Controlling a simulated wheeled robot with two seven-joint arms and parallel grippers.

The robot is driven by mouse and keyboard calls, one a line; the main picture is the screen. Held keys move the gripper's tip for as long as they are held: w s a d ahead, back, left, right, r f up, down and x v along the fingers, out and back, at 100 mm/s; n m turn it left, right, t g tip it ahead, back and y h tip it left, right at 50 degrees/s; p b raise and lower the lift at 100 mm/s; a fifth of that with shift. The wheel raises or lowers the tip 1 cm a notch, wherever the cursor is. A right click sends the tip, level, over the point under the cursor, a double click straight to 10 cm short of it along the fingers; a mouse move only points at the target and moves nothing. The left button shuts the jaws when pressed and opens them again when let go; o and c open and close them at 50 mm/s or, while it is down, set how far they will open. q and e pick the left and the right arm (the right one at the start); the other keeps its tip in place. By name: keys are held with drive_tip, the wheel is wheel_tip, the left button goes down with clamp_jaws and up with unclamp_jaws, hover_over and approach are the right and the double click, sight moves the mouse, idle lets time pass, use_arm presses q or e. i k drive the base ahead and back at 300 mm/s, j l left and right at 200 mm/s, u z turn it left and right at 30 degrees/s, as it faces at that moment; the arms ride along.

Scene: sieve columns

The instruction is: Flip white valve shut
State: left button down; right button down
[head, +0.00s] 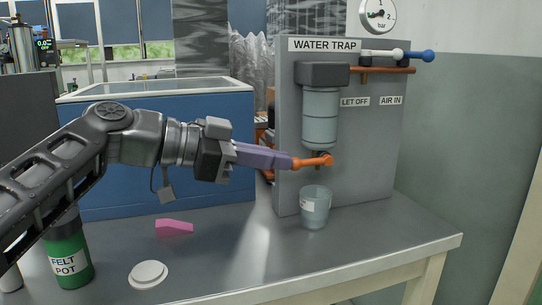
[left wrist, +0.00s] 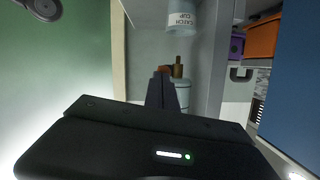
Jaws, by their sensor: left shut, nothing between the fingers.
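The white valve handle (head: 380,54) lies about level, above the copper pipe (head: 385,70) at the top right of the grey panel (head: 365,140). My left gripper (head: 288,161) is shut and empty, well below and left of it. Its fingertips overlap the left end of an orange lever (head: 313,161) under the water trap (head: 320,118); I cannot tell if they touch. In the left wrist view the shut fingers (left wrist: 162,88) point toward the trap. The white handle cannot be made out there. My right gripper is not in view.
A blue valve handle (head: 421,56) sits just right of the white one. A gauge (head: 377,14) is above. A clear cup (head: 315,206) stands below the orange lever. A pink block (head: 174,227), white disc (head: 148,274) and green felt pot (head: 67,250) are on the bench.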

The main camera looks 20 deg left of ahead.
sight(366, 59)
drive_tip(key=k+j, duration=0.15)
drive_tip(key=j, duration=0.25)
drive_tip(key=k, duration=1)
